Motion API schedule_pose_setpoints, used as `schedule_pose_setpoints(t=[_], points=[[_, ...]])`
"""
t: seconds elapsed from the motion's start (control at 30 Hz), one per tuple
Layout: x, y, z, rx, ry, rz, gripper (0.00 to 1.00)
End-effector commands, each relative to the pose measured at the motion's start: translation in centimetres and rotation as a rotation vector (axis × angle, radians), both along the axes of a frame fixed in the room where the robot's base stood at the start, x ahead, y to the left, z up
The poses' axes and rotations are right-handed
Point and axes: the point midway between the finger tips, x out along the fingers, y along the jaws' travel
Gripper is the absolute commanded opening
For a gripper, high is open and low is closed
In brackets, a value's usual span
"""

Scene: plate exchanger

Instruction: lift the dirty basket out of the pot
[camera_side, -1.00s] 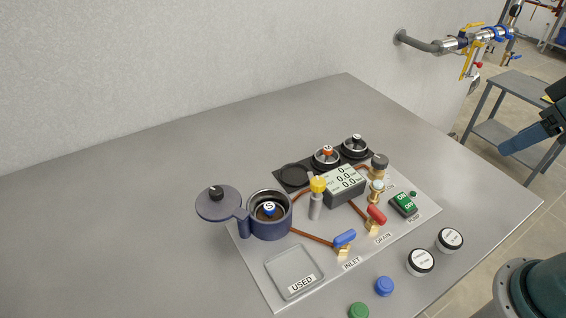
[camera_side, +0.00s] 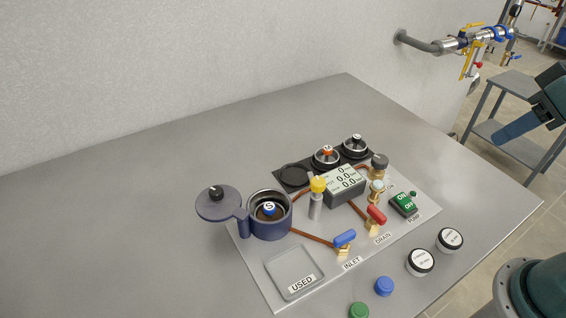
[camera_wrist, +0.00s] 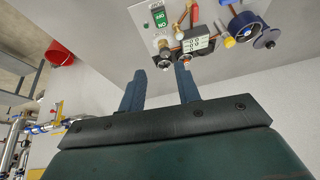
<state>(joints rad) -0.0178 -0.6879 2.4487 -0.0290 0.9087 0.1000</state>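The dark blue pot (camera_side: 270,226) stands on the board, its lid (camera_side: 217,203) swung out to the left, so the pot is open. The dirty basket (camera_side: 268,211) sits inside it, brown within, with a blue knob marked S on top. The pot also shows at the upper right of the wrist view (camera_wrist: 244,27). My gripper (camera_wrist: 158,78) is open and empty in the wrist view, its two fingers apart, well away from the pot. In the side view only part of my gripper shows at the right edge (camera_side: 517,130).
An empty grey tray marked USED (camera_side: 294,270) lies in front of the pot. A yellow-topped post (camera_side: 316,198) and a display box (camera_side: 344,186) stand right of the pot. Two baskets sit in the black rack (camera_side: 326,158) behind. Blue (camera_side: 344,238) and red (camera_side: 376,215) valve handles stand in front.

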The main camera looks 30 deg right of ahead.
Motion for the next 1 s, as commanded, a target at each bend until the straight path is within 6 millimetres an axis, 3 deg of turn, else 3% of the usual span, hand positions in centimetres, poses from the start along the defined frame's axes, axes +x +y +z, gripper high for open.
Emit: schedule_pose_setpoints(t=[0.5, 0.77, 1.0], points=[[8.8, 6.0, 2.5, 0.246, 0.174, -0.259, 0.33], [13.4, 9.9, 2.1, 0.339, 0.287, -0.417, 0.33], [17.3, 13.8, 0.7, 0.396, 0.396, -0.575, 0.33]])
